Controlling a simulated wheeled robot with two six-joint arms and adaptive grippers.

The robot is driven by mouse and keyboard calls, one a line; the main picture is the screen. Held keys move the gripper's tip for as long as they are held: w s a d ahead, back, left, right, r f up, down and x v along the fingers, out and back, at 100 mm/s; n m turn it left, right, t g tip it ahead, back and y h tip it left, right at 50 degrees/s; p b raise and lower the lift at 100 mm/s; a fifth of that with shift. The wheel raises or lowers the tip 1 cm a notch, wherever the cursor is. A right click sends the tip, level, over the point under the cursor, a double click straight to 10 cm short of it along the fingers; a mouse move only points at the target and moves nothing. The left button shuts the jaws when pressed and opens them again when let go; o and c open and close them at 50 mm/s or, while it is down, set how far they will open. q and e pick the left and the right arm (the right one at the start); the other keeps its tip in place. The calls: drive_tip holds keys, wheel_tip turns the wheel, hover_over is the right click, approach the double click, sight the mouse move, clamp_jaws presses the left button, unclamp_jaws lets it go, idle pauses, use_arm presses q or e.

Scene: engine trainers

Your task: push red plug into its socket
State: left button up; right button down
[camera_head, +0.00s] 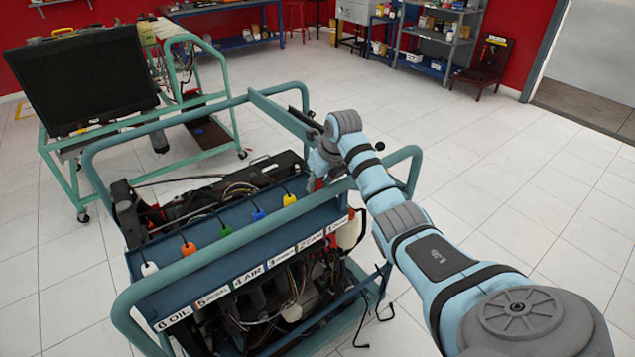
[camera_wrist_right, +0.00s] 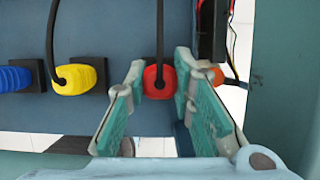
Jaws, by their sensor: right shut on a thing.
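The red plug (camera_wrist_right: 159,82) shows in the right wrist view with a black cable running up from it, against the blue panel (camera_wrist_right: 115,25). My right gripper (camera_wrist_right: 160,78) has one finger on each side of the red plug and is shut on it. Its socket is mostly hidden behind the plug and fingers, so I cannot tell how deep the plug sits. My left gripper is not in view.
A yellow plug (camera_wrist_right: 78,77) and a blue plug (camera_wrist_right: 14,78) sit left of the red one, by black blocks. Green (camera_head: 225,231), orange (camera_head: 188,249) and white (camera_head: 149,268) plugs continue the row. The trainer's teal frame rail (camera_head: 225,237) runs close by.

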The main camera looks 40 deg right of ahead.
drive_tip(key=shift+f+b, duration=0.3)
drive_tip(key=shift+f, duration=0.3)
drive_tip(key=c, duration=1.3)
unclamp_jaws()
drive_tip(key=shift+r, duration=0.1)
drive_tip(key=v, duration=1.1)
drive_tip(key=shift+s+r, duration=0.25)
drive_tip(key=shift+r, duration=0.1)
